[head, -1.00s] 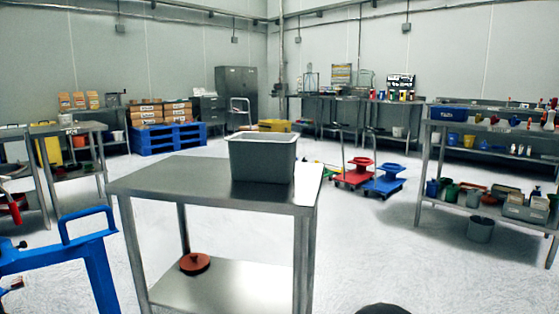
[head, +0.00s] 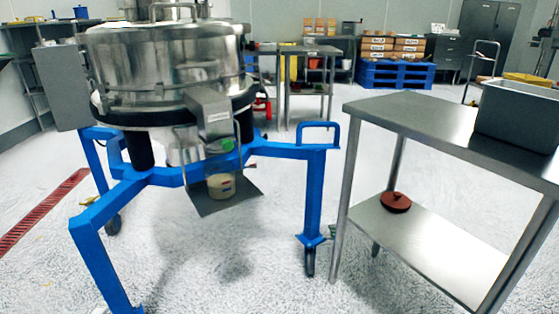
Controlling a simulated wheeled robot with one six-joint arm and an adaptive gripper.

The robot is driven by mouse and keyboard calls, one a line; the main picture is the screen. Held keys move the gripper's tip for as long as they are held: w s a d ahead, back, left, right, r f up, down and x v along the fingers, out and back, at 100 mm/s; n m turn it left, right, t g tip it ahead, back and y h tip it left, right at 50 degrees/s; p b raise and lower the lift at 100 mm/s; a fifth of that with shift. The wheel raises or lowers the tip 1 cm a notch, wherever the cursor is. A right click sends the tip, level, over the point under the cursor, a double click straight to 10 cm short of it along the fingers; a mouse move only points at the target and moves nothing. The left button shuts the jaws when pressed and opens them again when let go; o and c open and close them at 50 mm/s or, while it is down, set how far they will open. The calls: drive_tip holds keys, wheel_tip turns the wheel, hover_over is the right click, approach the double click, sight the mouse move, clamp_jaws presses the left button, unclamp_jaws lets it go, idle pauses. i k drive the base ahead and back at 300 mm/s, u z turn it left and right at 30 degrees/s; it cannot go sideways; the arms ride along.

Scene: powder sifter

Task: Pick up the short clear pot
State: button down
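A small squat pot (head: 221,185) stands upright on the grey shelf plate (head: 228,203) below the sifter's outlet spout. It looks pale beige, with some lettering or a label. It is too small to tell whether its wall is clear. A green spot (head: 228,145) shows at the spout above it. The steel sifter (head: 165,60) sits on a blue wheeled frame (head: 290,150). My gripper is not in view.
A steel table (head: 400,115) stands to the right, with a grey bin (head: 518,115) on top and a reddish-brown lid-like disc (head: 396,202) on its lower shelf. Blue frame legs flank the pot. The floor in front is clear. A red floor grate (head: 45,218) lies at the left.

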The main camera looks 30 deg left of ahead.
sight(219, 176)
drive_tip(key=u, duration=1.8)
